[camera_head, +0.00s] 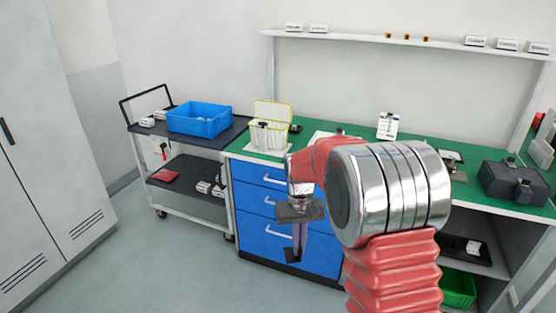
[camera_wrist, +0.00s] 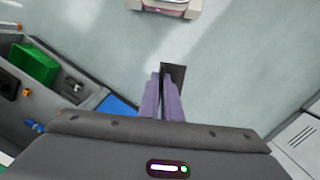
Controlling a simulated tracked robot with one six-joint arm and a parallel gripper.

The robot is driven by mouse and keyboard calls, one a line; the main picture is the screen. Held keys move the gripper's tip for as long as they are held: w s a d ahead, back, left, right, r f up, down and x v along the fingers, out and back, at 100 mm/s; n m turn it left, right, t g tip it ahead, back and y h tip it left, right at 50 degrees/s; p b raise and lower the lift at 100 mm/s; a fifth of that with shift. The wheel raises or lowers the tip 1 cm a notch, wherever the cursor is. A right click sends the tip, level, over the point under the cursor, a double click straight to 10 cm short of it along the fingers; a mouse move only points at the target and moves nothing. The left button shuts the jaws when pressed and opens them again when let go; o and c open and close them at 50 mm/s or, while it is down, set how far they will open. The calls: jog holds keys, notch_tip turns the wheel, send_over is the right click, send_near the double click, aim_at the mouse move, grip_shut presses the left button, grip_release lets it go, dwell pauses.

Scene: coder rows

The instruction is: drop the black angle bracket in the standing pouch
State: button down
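My gripper (camera_head: 298,245) hangs in front of the blue drawers, below the bench top. Its two purple-grey fingers show in the wrist view (camera_wrist: 164,88), shut on the black angle bracket (camera_wrist: 176,73). The bracket's dark plate sticks out past the fingertips; it also shows as a small dark shape in the head view (camera_head: 292,256). The pouch (camera_head: 270,136), pale with yellow edging, stands upright on the left end of the green bench top, up and left of my gripper. Its back flap rises above the opening. A small dark item shows at its front rim.
A cart (camera_head: 163,158) with a blue crate (camera_head: 200,124) stands left of the bench. My arm hides the bench's middle. A dark case (camera_head: 512,184) sits at the bench's right end. A shelf (camera_head: 400,40) runs above. Open floor lies in front.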

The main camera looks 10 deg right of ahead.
jog(key=s+f, duration=0.3)
jog(key=f, duration=1.1)
jog(key=shift+s+d+f, duration=0.2)
jog(key=shift+s+f, duration=0.05)
jog(key=shift+s, duration=0.15)
